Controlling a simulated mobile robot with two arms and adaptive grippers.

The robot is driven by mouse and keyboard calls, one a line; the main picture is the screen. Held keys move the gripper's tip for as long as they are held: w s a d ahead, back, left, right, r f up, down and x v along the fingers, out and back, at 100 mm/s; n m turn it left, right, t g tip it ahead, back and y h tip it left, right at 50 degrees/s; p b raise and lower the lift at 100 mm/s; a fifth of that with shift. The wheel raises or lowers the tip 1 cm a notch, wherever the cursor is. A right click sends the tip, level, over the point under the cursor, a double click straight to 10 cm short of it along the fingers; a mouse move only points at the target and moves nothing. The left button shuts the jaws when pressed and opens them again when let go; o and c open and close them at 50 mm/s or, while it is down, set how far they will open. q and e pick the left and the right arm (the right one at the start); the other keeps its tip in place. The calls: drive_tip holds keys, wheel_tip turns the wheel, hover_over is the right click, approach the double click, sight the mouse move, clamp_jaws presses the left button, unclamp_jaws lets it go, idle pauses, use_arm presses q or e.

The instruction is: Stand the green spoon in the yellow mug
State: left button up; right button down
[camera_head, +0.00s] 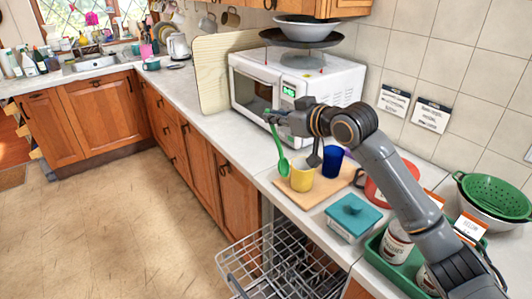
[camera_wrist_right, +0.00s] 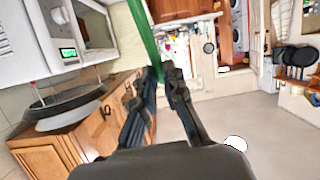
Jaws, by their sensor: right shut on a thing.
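The green spoon (camera_head: 277,143) hangs nearly upright, bowl down, from my right gripper (camera_head: 271,117), which is shut on its upper part. In the right wrist view the green handle (camera_wrist_right: 144,36) passes between the fingertips of my right gripper (camera_wrist_right: 158,78). The yellow mug (camera_head: 302,179) stands upright on a wooden board (camera_head: 318,194). The spoon's bowl is just left of the mug's rim in the head view, outside it; whether they touch I cannot tell. My left gripper is out of view.
A blue cup (camera_head: 332,161) stands right of the mug. A microwave (camera_head: 298,84) stands behind. A wire dish rack (camera_head: 262,275) juts out below the counter.

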use_arm(q)
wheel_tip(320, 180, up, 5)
drive_tip(key=p, duration=0.4)
use_arm(e)
drive_tip(key=w+d+r+m+t+h, duration=0.25)
drive_tip(key=w+d+m+t, duration=0.2)
drive_tip(key=w+d, duration=0.5)
use_arm(q)
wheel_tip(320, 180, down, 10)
drive_tip(key=b, duration=1)
use_arm(e)
wheel_tip(320, 180, down, 12)
drive_tip(key=s+d, duration=0.1)
drive_tip(key=s, duration=0.1)
drive_tip(key=shift+d+n+y, duration=0.25)
drive_tip(key=shift+n+y, duration=0.2)
drive_tip(key=shift+t, duration=0.25)
drive_tip(key=c, duration=1.3)
unclamp_jaws()
drive_tip(key=shift+c, duration=0.2)
drive_tip(key=v, duration=1.2)
drive_tip(key=shift+f, duration=0.15)
